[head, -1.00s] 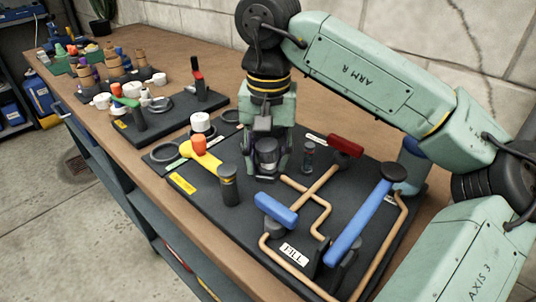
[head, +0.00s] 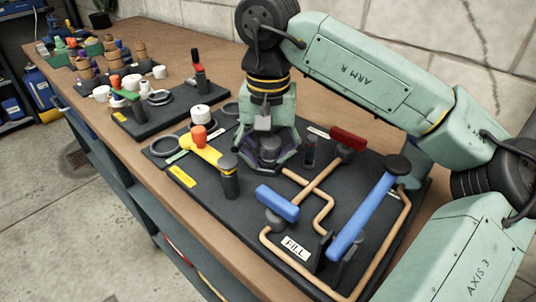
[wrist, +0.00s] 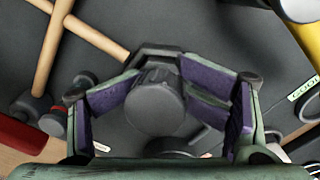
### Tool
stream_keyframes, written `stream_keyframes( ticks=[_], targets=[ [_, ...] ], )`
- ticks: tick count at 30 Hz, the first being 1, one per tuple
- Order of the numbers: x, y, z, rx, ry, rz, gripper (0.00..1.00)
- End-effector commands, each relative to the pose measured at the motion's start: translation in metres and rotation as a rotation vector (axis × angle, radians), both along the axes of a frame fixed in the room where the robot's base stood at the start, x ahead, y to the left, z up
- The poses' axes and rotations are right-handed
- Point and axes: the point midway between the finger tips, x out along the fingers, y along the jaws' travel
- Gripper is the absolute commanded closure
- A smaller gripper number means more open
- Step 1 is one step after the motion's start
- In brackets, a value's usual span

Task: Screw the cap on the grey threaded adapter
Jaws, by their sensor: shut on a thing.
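My gripper (head: 270,148) points down at the far middle of the black board. In the wrist view, my gripper's purple pads (wrist: 165,98) are closed around a dark grey round cap (wrist: 155,106). A dark, angular-edged part (wrist: 158,54) shows just beyond the cap; it looks like the grey adapter's body. In the head view the cap sits low between the fingers (head: 269,155), close to the board. The adapter's thread is hidden, so I cannot tell how far the cap is seated.
On the board (head: 215,206) are a yellow handle (head: 203,151), a black post (head: 229,178), a blue handle (head: 277,203), a red handle (head: 347,139) and a long blue lever (head: 362,218). Copper pipes (head: 324,212) run between them. Another loaded board (head: 150,125) lies left.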

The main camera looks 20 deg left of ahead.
Motion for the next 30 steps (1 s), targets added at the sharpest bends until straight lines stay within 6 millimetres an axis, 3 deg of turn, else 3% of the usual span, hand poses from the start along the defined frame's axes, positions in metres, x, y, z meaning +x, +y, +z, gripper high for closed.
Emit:
stream_keyframes(
  ticks=[2, 3, 19, 24, 25, 30],
  targets=[
    [0.0004, 0.0001, -0.0037, -0.003, 0.002, 0.0, 0.72],
    [0.0005, 0.0002, -0.0036, -0.003, 0.002, -0.001, 0.41],
    [0.0009, -0.0004, -0.0003, -0.002, -0.002, -0.002, 0.06],
    [0.0012, -0.0006, 0.0005, -0.001, -0.002, -0.003, 0.05],
    [0.0012, -0.0006, 0.0006, -0.001, -0.002, -0.003, 0.11],
    [0.0014, -0.0006, 0.001, -0.001, -0.003, -0.003, 0.01]
  ],
)
